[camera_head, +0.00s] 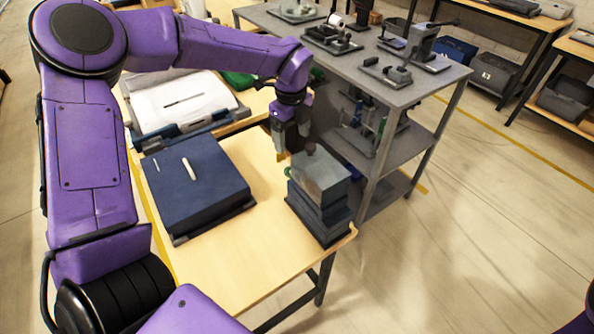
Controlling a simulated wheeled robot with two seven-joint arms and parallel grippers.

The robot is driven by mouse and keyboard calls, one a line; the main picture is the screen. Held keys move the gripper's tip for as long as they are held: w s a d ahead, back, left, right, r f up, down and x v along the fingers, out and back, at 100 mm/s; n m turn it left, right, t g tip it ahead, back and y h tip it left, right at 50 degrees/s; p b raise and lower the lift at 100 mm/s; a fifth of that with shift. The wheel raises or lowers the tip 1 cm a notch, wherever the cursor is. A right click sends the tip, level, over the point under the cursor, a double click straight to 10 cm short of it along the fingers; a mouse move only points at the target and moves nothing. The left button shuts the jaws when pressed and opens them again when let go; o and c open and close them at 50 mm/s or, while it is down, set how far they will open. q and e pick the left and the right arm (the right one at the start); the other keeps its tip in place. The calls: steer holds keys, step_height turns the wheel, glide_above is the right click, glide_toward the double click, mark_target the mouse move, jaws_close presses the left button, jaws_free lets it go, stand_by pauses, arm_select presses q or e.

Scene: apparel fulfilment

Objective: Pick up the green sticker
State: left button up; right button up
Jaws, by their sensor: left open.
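My left gripper (291,146) is open and points down over the wooden table, just behind and left of a stack of dark boxes. A small green thing (288,172), which may be the green sticker, shows at the left edge of this stack. It is too small to tell its shape. The gripper's tips are a little above it in the picture, and I see nothing held between them. The stack has a grey top (322,178) with a small dark round thing (310,149) on it. My right gripper is out of view.
A dark blue box (205,190) with two light strips on top lies left on the wooden table (235,277). A white tray-like thing (180,104) is behind it. A grey shelf table (395,92) with tools stands close behind the stack. The table's front is clear.

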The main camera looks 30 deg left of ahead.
arm_select(q)
steer(key=f+p, duration=0.1)
steer(key=f, duration=0.5)
steer(key=f+p, duration=0.1)
steer(key=f, duration=0.3)
steer(key=shift+s+d+p, duration=0.15)
steer(key=shift+s+p, duration=0.15)
steer(key=shift+s, duration=0.05)
steer(key=shift+w, duration=0.1)
steer(key=shift+f+b, duration=0.3)
steer(key=shift+b, duration=0.1)
steer(key=c, duration=0.8)
